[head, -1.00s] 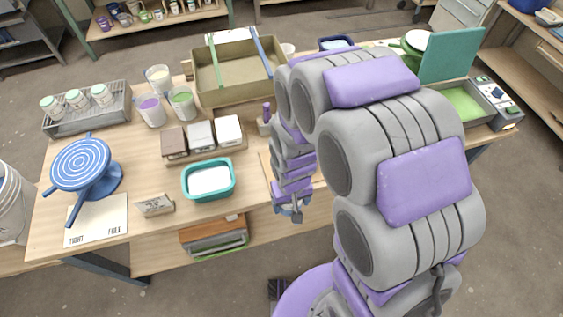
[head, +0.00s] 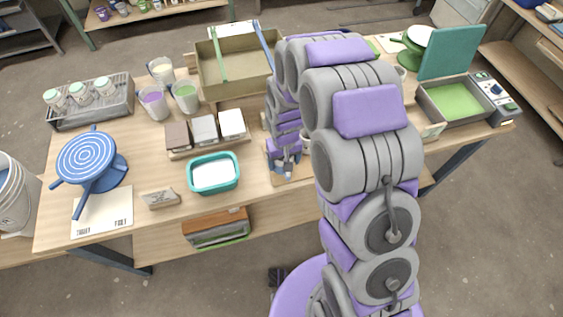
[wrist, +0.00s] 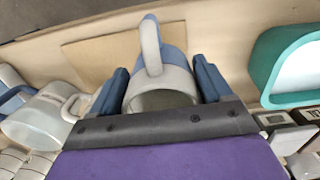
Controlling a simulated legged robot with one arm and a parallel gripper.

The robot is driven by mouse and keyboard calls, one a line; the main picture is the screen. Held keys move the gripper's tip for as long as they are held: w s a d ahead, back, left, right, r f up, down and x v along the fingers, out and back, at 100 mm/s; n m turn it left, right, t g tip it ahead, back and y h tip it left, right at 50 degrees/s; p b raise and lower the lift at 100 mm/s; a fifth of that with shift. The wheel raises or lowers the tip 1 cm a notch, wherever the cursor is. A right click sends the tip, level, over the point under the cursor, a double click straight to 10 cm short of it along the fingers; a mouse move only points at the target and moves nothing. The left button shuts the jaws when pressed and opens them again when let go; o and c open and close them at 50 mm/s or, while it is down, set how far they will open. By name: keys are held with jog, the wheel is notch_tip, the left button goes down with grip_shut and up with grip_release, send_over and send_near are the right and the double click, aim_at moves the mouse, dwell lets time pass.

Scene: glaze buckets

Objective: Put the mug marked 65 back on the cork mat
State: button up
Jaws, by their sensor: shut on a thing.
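My gripper (wrist: 160,88) is shut on a pale grey mug (wrist: 164,99), with one blue finger on each side of it in the wrist view. The mug has a pale handle and some blue at its far end; no number can be read. The cork mat (wrist: 91,60) is a tan square on the table just beyond the mug. I cannot tell whether the mug touches it. In the head view my gripper (head: 284,168) is low near the table's front edge, over the mat, and my arm hides much of this area.
A teal tub (head: 214,174) stands left of my gripper, with several small boxes (head: 204,131) behind it. A large tan bin (head: 232,70) is at the back. A blue banding wheel (head: 88,160) is at the left, a green-filled tray (head: 455,101) at the right.

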jog(key=shift+w+d+r, duration=0.1)
jog(key=shift+w+d, duration=0.75)
jog(key=shift+d, duration=0.15)
jog(key=shift+f, duration=0.45)
jog(key=f, duration=0.1)
jog(key=a+f+b, duration=0.1)
jog(key=f, duration=0.1)
jog(key=shift+a, duration=0.3)
jog(key=shift+a+r, duration=0.1)
jog(key=shift+a, duration=0.1)
jog(key=o, duration=1.2)
jog(key=shift+d+r, duration=0.1)
jog(key=shift+d, duration=0.75)
jog(key=shift+a+r, duration=0.3)
jog(key=shift+a, duration=0.1)
notch_tip(320, 180, up, 11)
jog(key=p, duration=0.2)
jog(key=s+d+r+m, duration=0.2)
jog(key=s+d+r, duration=0.7)
jog(key=s+r, duration=0.35)
jog(key=s+d+r+g, duration=0.1)
jog(key=s+d+r, duration=0.1)
jog(key=s, duration=0.7)
jog(key=s+d+r+m, duration=0.1)
jog(key=s+d+r, duration=0.2)
jog(key=s, duration=0.6)
jog(key=shift+s+r+g, duration=0.3)
jog(key=shift+s+g, duration=0.05)
jog(key=shift+g, duration=0.05)
